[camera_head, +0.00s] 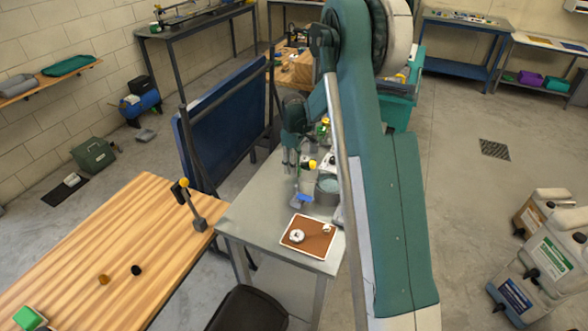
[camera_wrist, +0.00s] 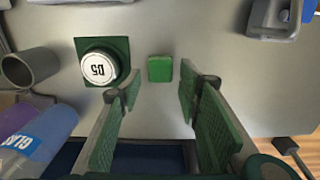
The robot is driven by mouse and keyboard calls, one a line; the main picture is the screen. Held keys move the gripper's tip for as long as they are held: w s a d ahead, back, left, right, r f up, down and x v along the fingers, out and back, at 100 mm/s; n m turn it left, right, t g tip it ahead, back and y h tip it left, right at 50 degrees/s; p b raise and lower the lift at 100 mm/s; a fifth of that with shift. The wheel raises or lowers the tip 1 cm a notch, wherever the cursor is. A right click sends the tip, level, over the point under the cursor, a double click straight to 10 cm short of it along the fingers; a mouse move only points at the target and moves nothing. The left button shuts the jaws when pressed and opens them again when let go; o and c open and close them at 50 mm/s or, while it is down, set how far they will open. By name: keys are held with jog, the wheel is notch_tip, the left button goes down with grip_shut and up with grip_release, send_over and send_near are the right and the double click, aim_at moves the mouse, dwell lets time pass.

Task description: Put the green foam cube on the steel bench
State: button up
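The green foam cube (camera_wrist: 160,69) lies on a grey surface in the wrist view, which I take to be the steel bench (camera_head: 255,215). My gripper (camera_wrist: 158,86) is open and empty. Its green-padded fingers stand apart on either side, with the cube just beyond the gap between the tips; I see no contact. In the head view my gripper (camera_head: 291,170) points down over the far part of the steel bench. I cannot make out the cube there.
A white-lidded jar marked D5 (camera_wrist: 98,66) on a green mat stands left of the cube. A grey cup (camera_wrist: 30,66) and blue bottle (camera_wrist: 42,135) are further left. A brown tray (camera_head: 310,240) is on the near bench. A green block (camera_head: 28,317) is on the wooden bench (camera_head: 90,245).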

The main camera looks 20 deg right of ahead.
notch_tip(320, 180, up, 10)
jog(key=p, duration=0.1)
jog(key=shift+r, duration=0.15)
dwell(0.8)
jog(key=s+a+r+m+t, duration=0.2)
jog(key=s+a+r, duration=0.2)
jog(key=s+r, duration=0.65)
jog(key=s+a+r+m+t, duration=0.15)
jog(key=s+a+r, duration=0.35)
jog(key=s+r, duration=0.55)
jog(key=s+a+f+m+t, duration=0.1)
jog(key=s+a+m+t, duration=0.1)
jog(key=s, duration=1)
jog(key=s+a+f+m+t, duration=0.1)
jog(key=s+a+m, duration=0.2)
jog(key=s, duration=1)
jog(key=shift+s+a+t, duration=0.15)
jog(key=shift+s+t, duration=0.15)
jog(key=shift+t, duration=0.05)
